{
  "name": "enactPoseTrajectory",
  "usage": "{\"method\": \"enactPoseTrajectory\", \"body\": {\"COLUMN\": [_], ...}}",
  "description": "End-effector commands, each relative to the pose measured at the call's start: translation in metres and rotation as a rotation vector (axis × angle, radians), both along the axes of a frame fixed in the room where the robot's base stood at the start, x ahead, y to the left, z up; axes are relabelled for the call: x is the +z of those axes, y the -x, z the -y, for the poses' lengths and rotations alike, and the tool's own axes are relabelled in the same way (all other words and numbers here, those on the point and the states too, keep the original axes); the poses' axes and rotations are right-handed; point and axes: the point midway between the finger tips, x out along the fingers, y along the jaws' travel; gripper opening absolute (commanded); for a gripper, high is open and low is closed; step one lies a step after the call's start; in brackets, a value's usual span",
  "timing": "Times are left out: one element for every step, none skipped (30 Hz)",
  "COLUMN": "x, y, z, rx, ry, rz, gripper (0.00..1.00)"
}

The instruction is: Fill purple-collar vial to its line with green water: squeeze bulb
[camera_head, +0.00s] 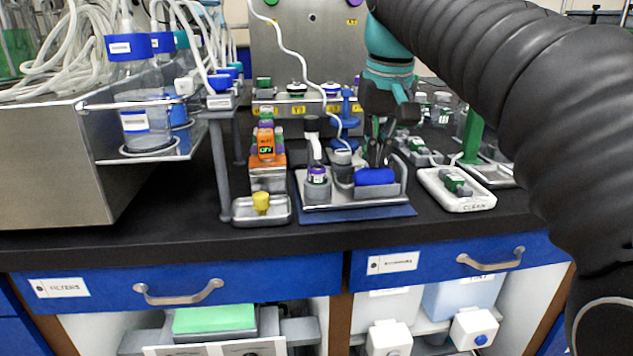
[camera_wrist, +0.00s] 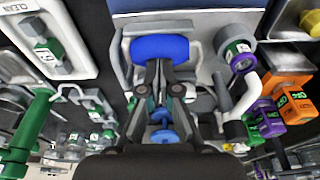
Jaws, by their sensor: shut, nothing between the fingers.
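The purple-collar vial (camera_head: 317,175) stands upright in a grey holder at the left of the small station; the wrist view shows its purple ring (camera_wrist: 240,55) from above. The blue bulb (camera_head: 375,177) lies on its side at the station's right and also shows in the wrist view (camera_wrist: 160,47). My gripper (camera_head: 378,158) points down just above and behind the bulb, shut and empty. In the wrist view its fingertips (camera_wrist: 163,72) lie by the bulb's edge; whether they touch it is unclear. The vial's line and liquid level are too small to read.
A white tray marked CLEAN (camera_head: 458,200) stands to the right. A metal dish with a yellow piece (camera_head: 261,202) and an orange-labelled block (camera_head: 266,145) stand left. A steel shelf post (camera_head: 220,170) and hoses stand farther left. A white tube runs down to the station.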

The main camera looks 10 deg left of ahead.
Motion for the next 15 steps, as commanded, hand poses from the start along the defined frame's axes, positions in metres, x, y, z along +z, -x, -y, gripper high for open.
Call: {"method": "enactPoseTrajectory", "body": {"x": [-0.0029, -0.0039, -0.0052, -0.0050, -0.0041, -0.0041, -0.0043, -0.0046, -0.0052, -0.0057, -0.0064, -0.0073, -0.0081, -0.0089, -0.0101], "y": [0.0001, 0.0000, 0.0001, 0.0000, -0.0001, -0.0001, -0.0001, -0.0001, -0.0001, -0.0001, -0.0002, -0.0001, -0.0002, -0.0002, -0.0002], "z": [0.0000, 0.0000, 0.0000, 0.0000, 0.0000, 0.0000, 0.0000, 0.0000, 0.0000, 0.0000, 0.0000, 0.0000, -0.0001, 0.0000, -0.0001], "rx": [0.000, 0.000, 0.000, 0.000, 0.000, 0.000, 0.000, 0.000, 0.000, 0.000, 0.000, 0.000, 0.000, 0.000, 0.000], "ry": [0.000, 0.000, 0.000, 0.000, 0.000, 0.000, 0.000, 0.000, 0.000, 0.000, 0.000, 0.000, 0.000, 0.000, 0.000], "rz": [0.000, 0.000, 0.001, 0.001, 0.001, 0.001, 0.001, 0.001, 0.001, 0.001, 0.001, 0.001, 0.001, 0.001, 0.001], "gripper": [0.00, 0.00, 0.00, 0.00, 0.00, 0.00, 0.00, 0.00, 0.00, 0.00, 0.00, 0.00, 0.00, 0.00, 0.00]}}
